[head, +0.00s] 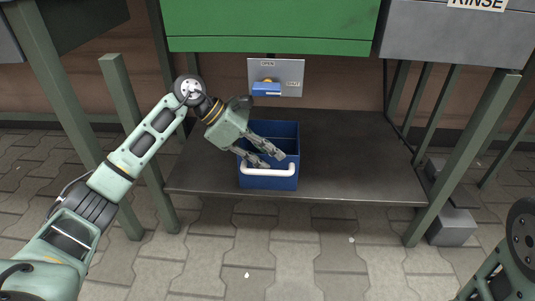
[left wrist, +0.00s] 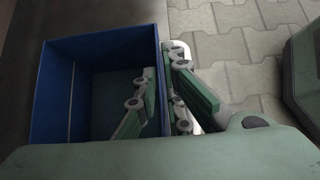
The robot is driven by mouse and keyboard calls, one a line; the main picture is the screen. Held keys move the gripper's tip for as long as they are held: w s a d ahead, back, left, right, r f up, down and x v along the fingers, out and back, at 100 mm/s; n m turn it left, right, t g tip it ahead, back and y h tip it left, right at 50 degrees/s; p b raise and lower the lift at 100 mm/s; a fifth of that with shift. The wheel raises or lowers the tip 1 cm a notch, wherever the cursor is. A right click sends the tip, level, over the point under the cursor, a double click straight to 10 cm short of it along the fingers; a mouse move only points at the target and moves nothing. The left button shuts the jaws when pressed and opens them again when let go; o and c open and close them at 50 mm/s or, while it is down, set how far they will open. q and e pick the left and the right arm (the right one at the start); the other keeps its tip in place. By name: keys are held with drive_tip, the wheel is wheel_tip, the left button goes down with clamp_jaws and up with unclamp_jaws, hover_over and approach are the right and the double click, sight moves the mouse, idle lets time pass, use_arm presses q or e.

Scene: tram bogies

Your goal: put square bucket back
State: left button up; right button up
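The square bucket (head: 269,183) is blue, with a white bar handle (head: 267,170) along its front side. It stands upright on the dark low shelf (head: 350,165), near the shelf's front edge, and its inside looks empty apart from a thin divider line. My left gripper (head: 274,161) reaches in from the left over the bucket, its two fingers apart near the front wall and handle. In the left wrist view the bucket (left wrist: 95,50) shows at left, and the fingers (left wrist: 163,85) appear on either side of its handle-side wall. Contact cannot be told. My right gripper is out of view.
Above the shelf hangs a green tank (head: 270,25). Behind the bucket is a panel (head: 290,75) with a blue lever (head: 266,89) and small labels. Metal posts (head: 465,155) flank the shelf. A grey block (head: 452,226) lies at the right. The shelf right of the bucket is clear.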

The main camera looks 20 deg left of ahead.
use_arm(q)
drive_tip(key=shift+o, duration=1.2)
drive_tip(key=shift+a+r, duration=0.1)
drive_tip(key=shift+r, duration=0.2)
drive_tip(key=p+v, duration=0.4)
drive_tip(key=v, duration=0.2)
drive_tip(key=shift+p, duration=0.3)
drive_tip(key=shift+s+a+r, duration=0.2)
drive_tip(key=shift+a+r, duration=0.15)
drive_tip(key=shift+a, duration=0.05)
